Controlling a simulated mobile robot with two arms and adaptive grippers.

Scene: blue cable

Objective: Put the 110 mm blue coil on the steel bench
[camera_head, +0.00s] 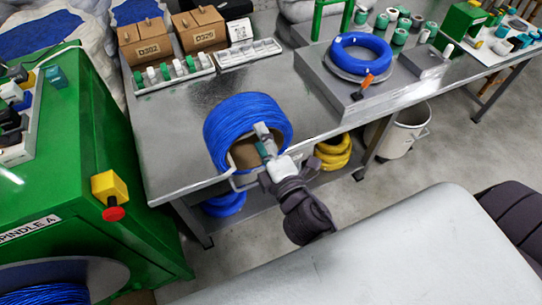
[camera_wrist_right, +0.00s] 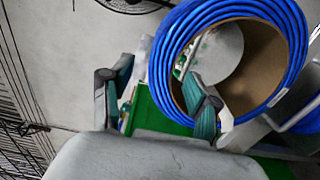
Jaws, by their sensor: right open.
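A large blue coil (camera_head: 240,113) with a brown core sits on the steel bench (camera_head: 178,163) near its front edge, its open end facing my side. My right gripper (camera_head: 264,143) is open at that open end, in front of the core. In the right wrist view the coil (camera_wrist_right: 290,35) fills the upper right. There the open fingers (camera_wrist_right: 160,98) stand apart, one left of the coil and one overlapping its lower left opening; contact cannot be told. A second, thinner blue coil (camera_head: 362,43) lies on a grey box on the bench. Coil sizes cannot be read. My left gripper is not in view.
Cardboard boxes (camera_head: 146,42) and trays of spools (camera_head: 172,74) stand at the back of the bench. The grey box (camera_head: 340,90) is to the right. A green machine (camera_head: 95,140) stands left. Yellow coils (camera_head: 335,155) are below the bench. Bare steel lies left of the large coil.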

